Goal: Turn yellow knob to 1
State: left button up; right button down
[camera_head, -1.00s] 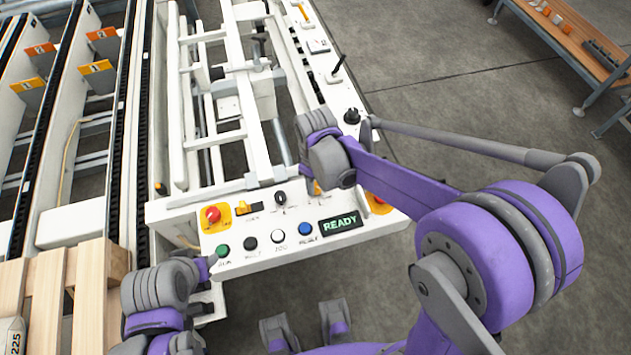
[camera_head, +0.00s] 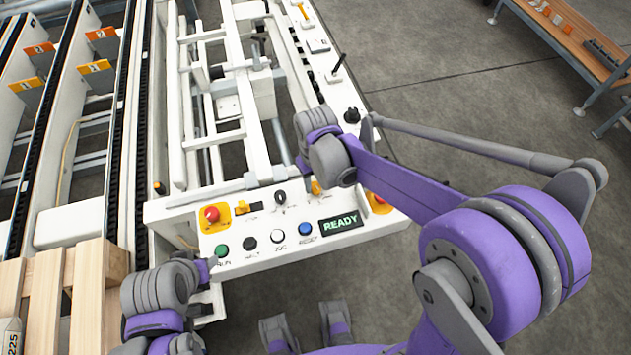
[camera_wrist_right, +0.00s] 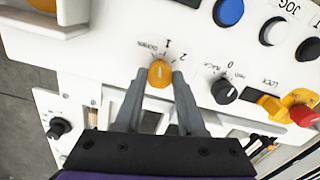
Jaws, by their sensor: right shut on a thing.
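The yellow knob (camera_wrist_right: 160,73) sits on the white control panel (camera_head: 270,262), with the marks 1 and 2 printed beside it. My right gripper (camera_wrist_right: 160,78) is shut on it, one finger on each side, in the right wrist view. A light line shows on the knob's face; I cannot tell exactly which mark it points to. In the head view the yellow knob (camera_head: 317,187) is partly hidden by my right gripper (camera_head: 313,178). My left gripper (camera_head: 208,268) is at the panel's lower left corner, and its jaw opening is unclear.
A black knob (camera_head: 280,197) stands beside the yellow one. Red emergency button (camera_head: 212,214), a row of green, black, white and blue buttons, and a READY display (camera_head: 341,223) share the panel. A wooden pallet (camera_head: 88,270) is at lower left.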

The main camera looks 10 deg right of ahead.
aim_at(316, 185)
jog(key=shift+m, duration=1.7)
jog(key=c, duration=0.5)
grip_release()
jog(key=shift+r, duration=0.1)
notch_tip(316, 185, up, 11)
jog(key=p, duration=0.1)
jog(key=shift+f, duration=0.2)
